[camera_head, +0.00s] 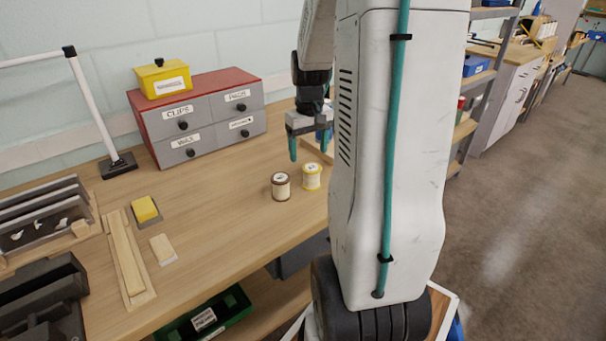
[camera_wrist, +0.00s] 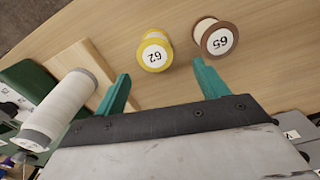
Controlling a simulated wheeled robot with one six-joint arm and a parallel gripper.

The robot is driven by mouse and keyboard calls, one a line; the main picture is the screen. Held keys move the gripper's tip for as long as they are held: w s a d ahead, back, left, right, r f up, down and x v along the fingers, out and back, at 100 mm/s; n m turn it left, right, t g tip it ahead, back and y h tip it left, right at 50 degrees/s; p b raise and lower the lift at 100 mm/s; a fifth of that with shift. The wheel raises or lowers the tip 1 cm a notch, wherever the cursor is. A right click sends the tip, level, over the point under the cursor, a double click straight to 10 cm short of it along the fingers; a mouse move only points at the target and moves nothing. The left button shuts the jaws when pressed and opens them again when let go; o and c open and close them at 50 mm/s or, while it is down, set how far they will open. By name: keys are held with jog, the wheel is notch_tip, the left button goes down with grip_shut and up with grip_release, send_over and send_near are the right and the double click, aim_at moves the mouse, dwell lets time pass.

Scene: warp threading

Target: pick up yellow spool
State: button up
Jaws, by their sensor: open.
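The yellow spool (camera_head: 312,176) stands upright on the wooden bench, just right of a brown spool (camera_head: 281,186). In the wrist view the yellow spool (camera_wrist: 155,51) has a white top label reading 62, and the brown spool (camera_wrist: 216,38) reads 65. My gripper (camera_head: 308,150) is open and empty, above the bench and behind the two spools. In the wrist view its teal fingers (camera_wrist: 162,80) are spread apart, and the yellow spool lies beyond the gap between them, not between the tips. The brown spool is close to one fingertip in that picture.
A large white spool (camera_wrist: 64,106) is beside a pale wooden board in the wrist view. A grey drawer cabinet (camera_head: 200,118) with a red top carries a yellow box (camera_head: 163,79) at the back. A yellow block (camera_head: 145,210) lies left. Bench space left of the spools is clear.

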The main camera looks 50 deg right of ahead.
aim_at(311, 166)
jog(key=f, duration=0.8)
jog(key=shift+s+d+f, duration=0.25)
jog(key=shift+d, duration=0.05)
jog(key=c, duration=1.1)
